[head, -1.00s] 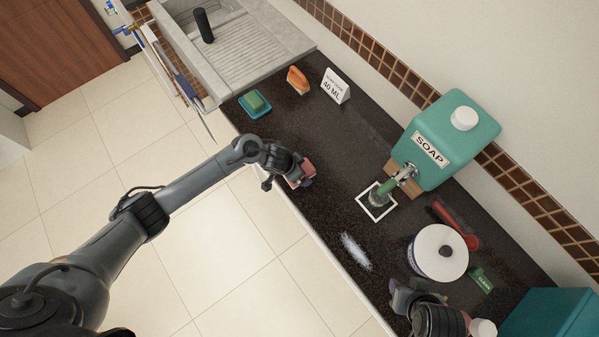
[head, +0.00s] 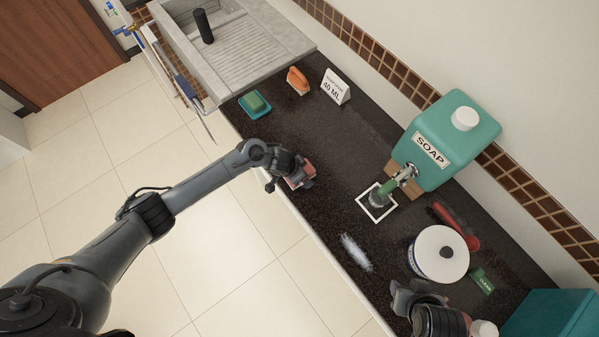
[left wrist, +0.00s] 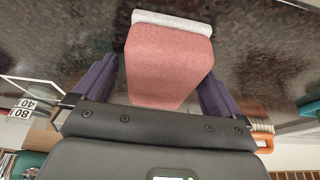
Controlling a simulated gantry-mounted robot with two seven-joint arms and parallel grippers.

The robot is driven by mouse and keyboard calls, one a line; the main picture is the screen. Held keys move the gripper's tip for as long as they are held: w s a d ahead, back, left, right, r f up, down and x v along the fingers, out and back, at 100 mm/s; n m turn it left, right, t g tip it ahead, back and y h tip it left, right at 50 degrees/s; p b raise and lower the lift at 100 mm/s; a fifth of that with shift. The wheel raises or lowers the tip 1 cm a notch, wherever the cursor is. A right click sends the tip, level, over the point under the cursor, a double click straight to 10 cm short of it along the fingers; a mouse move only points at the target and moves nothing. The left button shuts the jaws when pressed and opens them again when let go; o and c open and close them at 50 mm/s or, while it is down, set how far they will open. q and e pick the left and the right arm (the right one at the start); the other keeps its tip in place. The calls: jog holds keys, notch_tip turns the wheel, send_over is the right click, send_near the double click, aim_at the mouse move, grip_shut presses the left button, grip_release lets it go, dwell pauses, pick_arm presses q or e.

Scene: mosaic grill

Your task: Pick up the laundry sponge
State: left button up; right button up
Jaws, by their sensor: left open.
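The laundry sponge (left wrist: 168,62) is a pink block with a pale strip along one end. In the left wrist view it lies on the dark counter between the two purple fingers of my left gripper (left wrist: 157,82). The fingers are open, one on each side; I cannot tell whether they touch it. In the head view the sponge (head: 301,174) shows partly behind my left gripper (head: 290,184), near the counter's front edge. My right gripper (head: 408,296) is low in the head view, near the white round container; its jaw state is unclear.
A green sponge in a teal dish (head: 246,112), an orange brush (head: 297,80) and a 40 ML card (head: 335,86) stand toward the sink (head: 260,45). A soap dispenser (head: 452,130), white-framed square (head: 362,201), red tool (head: 462,231) and white round container (head: 418,258) are right.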

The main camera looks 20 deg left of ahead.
aim_at(307, 169)
pick_arm(q)
jog(key=shift+c, duration=0.4)
jog(key=c, duration=1)
jog(key=shift+o, duration=0.2)
jog(key=shift+r, duration=0.2)
jog(key=r, duration=0.2)
jog(key=d+r, duration=0.1)
jog(key=r, duration=0.2)
jog(key=shift+d+p, duration=0.1)
jog(key=shift+p, duration=0.2)
jog(key=d+r, duration=0.6)
jog(key=d, duration=0.4)
jog(key=shift+w+d+p, duration=0.25)
jog(key=shift+p, duration=0.1)
